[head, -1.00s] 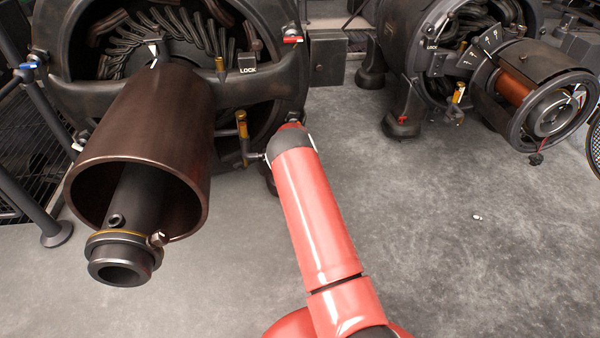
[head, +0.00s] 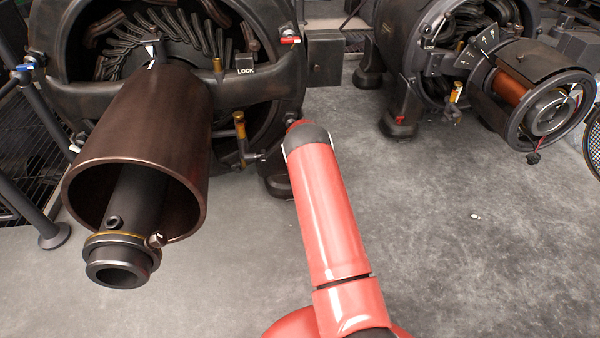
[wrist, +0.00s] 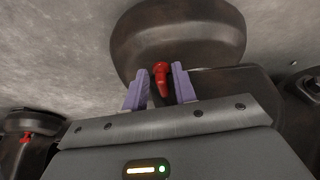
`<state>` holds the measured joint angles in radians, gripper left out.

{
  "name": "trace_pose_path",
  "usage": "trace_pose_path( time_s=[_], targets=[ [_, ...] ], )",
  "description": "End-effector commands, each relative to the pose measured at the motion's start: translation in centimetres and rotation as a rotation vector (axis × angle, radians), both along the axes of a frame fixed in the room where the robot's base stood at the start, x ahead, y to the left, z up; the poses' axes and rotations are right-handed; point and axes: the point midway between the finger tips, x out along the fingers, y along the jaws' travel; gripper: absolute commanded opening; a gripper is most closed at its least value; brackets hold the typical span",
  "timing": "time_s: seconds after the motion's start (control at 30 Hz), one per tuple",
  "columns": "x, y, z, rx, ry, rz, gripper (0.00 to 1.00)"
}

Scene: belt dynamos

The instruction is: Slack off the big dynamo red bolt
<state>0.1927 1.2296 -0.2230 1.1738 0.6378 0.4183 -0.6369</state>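The big dynamo (head: 50,90) stands at the left of the head view, with a dark foot (head: 277,186) partly behind my red arm. In the wrist view a red bolt (wrist: 161,75) stands out from a dark rounded foot (wrist: 200,28). My gripper (wrist: 163,72) has its two purple fingers apart, one on each side of the red bolt. I cannot tell whether either finger touches it. In the head view my gripper and this bolt are hidden.
A smaller dynamo (head: 404,35) stands at the right, with another red bolt (head: 400,119) on its foot. A large brown cylinder (head: 140,130) juts toward me on the left. A second red bolt (wrist: 26,138) shows in the wrist view. The grey floor at right is mostly clear.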

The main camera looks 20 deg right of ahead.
Motion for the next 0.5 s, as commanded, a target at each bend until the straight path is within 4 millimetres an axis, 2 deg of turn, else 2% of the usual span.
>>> trace_pose_path(
  time_s=[0.33,0.5],
  targets=[
    [-0.1,0.0,0.1,0.001,0.001,-0.001,0.36],
    [-0.7,0.0,2.0,0.000,-0.001,-0.002,0.36]
  ],
)
